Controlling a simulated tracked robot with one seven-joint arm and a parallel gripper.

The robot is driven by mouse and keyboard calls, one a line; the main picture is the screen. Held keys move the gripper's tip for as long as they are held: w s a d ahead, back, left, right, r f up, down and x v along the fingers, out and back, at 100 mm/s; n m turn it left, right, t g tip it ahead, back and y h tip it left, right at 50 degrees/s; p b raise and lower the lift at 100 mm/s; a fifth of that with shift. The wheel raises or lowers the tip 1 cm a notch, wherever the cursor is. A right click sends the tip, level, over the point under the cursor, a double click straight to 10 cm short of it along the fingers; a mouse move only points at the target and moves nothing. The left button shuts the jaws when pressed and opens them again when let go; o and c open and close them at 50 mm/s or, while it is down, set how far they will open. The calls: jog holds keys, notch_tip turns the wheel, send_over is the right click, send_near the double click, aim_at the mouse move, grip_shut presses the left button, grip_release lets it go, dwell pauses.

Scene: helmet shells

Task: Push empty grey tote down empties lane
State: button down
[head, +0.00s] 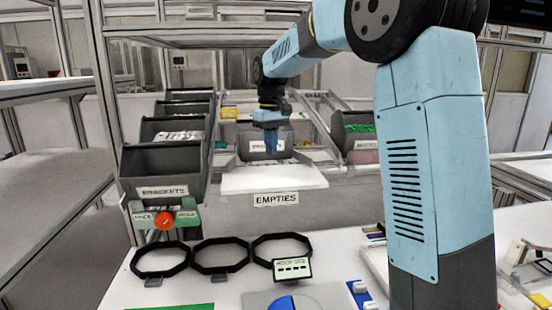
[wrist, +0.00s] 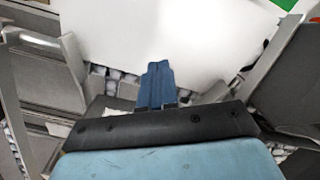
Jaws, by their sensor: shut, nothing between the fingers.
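In the head view a grey tote (head: 246,147) with a white label stands at the back end of the white EMPTIES surface (head: 250,181), just behind my gripper. My gripper (head: 270,153) points down in front of it with its blue fingers together and nothing between them. Whether the fingers touch the tote cannot be told. In the wrist view the shut fingers (wrist: 157,68) lie over the edge of the white surface (wrist: 190,35). A grey part shows beneath the black wrist piece, mostly hidden. The tote's inside cannot be seen clearly.
Stacked dark bins (head: 160,172) stand left of the EMPTIES surface. A bin with green parts (head: 357,141) stands to the right. Rollers (wrist: 112,80) show below the fingers. Black octagonal frames (head: 222,257) lie on the front table. The white surface looks clear.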

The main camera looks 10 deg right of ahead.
jog(key=r, duration=0.1)
jog(key=s+r, duration=0.1)
jog(key=r, duration=0.2)
jog(key=shift+s, duration=0.3)
jog(key=s+d+r+m+t, duration=0.15)
jog(key=s+d, duration=0.25)
jog(key=s, duration=0.4)
jog(key=s+d+m+t, duration=0.1)
jog(key=s+d+m, duration=0.1)
jog(key=s+d, duration=0.45)
jog(key=s+d+f+m+t, duration=0.1)
jog(key=s+f, duration=0.3)
jog(key=s, duration=0.5)
jog(key=s+d+f+m+t, duration=0.1)
jog(key=s+f, duration=0.3)
jog(key=s, duration=0.5)
jog(key=shift+d+t, duration=0.55)
jog(key=shift+d, duration=0.05)
jog(key=shift+m, duration=0.25)
dwell(1.0)
